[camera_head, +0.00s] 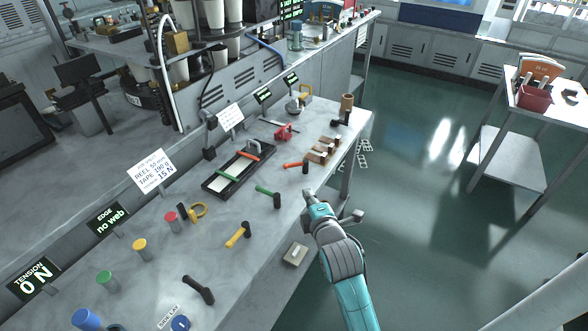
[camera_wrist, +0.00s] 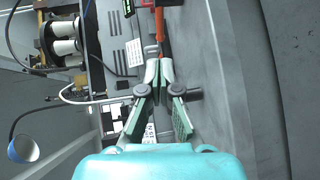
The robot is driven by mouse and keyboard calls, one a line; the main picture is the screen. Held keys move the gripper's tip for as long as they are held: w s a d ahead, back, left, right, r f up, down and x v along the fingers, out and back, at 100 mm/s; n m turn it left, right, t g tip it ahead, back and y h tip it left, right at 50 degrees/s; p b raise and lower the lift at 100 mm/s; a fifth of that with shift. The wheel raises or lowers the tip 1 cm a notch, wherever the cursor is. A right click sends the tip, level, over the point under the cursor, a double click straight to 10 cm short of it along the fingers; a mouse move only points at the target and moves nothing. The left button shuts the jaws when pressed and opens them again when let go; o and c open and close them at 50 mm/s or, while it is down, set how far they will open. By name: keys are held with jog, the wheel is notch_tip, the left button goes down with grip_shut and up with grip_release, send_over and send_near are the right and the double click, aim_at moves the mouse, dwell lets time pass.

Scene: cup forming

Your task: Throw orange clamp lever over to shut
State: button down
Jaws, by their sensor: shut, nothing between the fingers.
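An orange lever (camera_head: 293,165) with a black upright end piece (camera_head: 305,168) lies on the grey bench, up and left of my gripper in the head view. An orange bar (camera_wrist: 161,28), probably the same lever, runs upward just beyond my fingertips in the wrist view. My gripper (camera_head: 307,196) is over the bench's front edge, with its fingers together and empty (camera_wrist: 160,66). I cannot tell whether the fingertips touch the lever. A dark cylinder (camera_wrist: 192,94) shows beside the right finger in the wrist view.
A green lever (camera_head: 265,190) and a yellow lever (camera_head: 238,235) lie nearer along the bench. A black tray (camera_head: 207,188) with an orange and a green handle sits behind. Wooden blocks (camera_head: 318,155) stand beyond the orange lever.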

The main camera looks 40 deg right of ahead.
aim_at(291, 165)
jog(key=x, duration=1.4)
jog(key=shift+s, duration=0.1)
jog(key=shift+w, duration=1)
jog(key=shift+x, duration=1)
jog(key=shift+w+r, duration=0.15)
jog(key=shift+w, duration=0.05)
jog(key=v, duration=1.2)
jog(key=shift+a, duration=0.1)
